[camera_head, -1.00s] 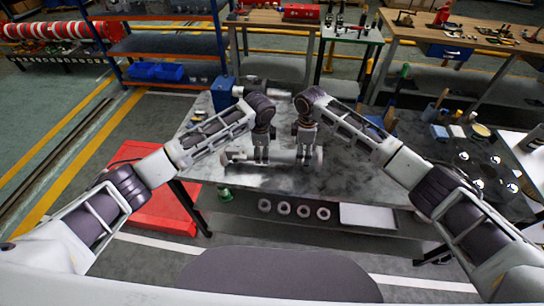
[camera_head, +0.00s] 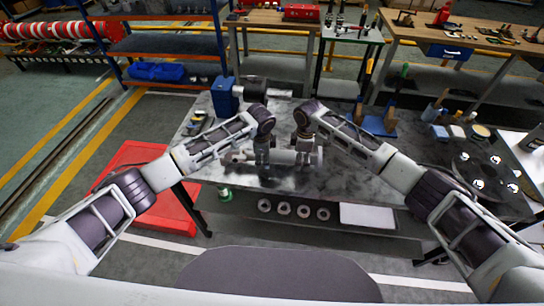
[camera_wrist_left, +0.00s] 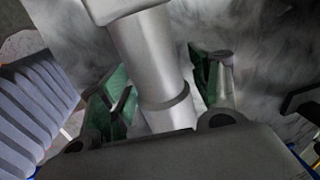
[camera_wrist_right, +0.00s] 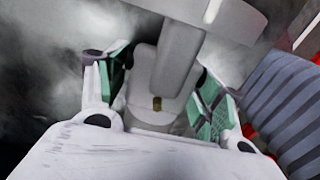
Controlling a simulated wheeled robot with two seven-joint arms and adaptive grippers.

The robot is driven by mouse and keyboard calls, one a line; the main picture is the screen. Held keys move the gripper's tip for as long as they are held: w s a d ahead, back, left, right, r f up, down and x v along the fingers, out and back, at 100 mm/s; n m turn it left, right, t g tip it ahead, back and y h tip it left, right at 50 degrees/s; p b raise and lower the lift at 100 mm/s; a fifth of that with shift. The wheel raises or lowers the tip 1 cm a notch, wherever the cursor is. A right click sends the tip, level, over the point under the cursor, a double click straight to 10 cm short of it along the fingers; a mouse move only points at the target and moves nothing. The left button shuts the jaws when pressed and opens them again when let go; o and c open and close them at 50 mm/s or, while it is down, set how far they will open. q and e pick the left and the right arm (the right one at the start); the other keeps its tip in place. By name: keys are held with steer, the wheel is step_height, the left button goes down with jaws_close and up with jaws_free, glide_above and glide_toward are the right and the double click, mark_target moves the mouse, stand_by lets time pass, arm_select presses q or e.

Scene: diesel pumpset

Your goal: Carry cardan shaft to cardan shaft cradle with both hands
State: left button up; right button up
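The cardan shaft (camera_head: 284,157), a grey metal bar with wider ends, lies across the near part of the table in the head view. My left gripper (camera_head: 262,163) is over its left part and my right gripper (camera_head: 303,158) is near its right end, both pointing down. In the left wrist view, the shaft (camera_wrist_left: 145,50) runs between open green-padded fingers. In the right wrist view, the shaft (camera_wrist_right: 178,60) also passes between open green-padded fingers. Contact with the pads cannot be told. A blue stand (camera_head: 378,124) behind my right arm may be the cradle; my arm partly hides it.
The grey table (camera_head: 215,160) carries a blue unit (camera_head: 224,95) with a grey cylinder (camera_head: 265,92) at its back left. A dark plate (camera_head: 480,170) with shiny round parts lies at the right. Rings (camera_head: 284,208) and a white tray (camera_head: 367,215) sit on the lower shelf.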

arm_select(q)
jaws_close()
arm_select(e)
jaws_close()
arm_select(q)
steer(key=shift+w+r, duration=0.15)
arm_select(e)
steer(key=shift+w+r, duration=0.15)
arm_select(q)
steer(key=shift+r, duration=0.2)
arm_select(e)
steer(key=shift+r, duration=0.2)
arm_select(q)
steer(key=shift+r+p, duration=0.25)
steer(key=shift+p, duration=0.2)
arm_select(e)
steer(key=shift+r, duration=0.2)
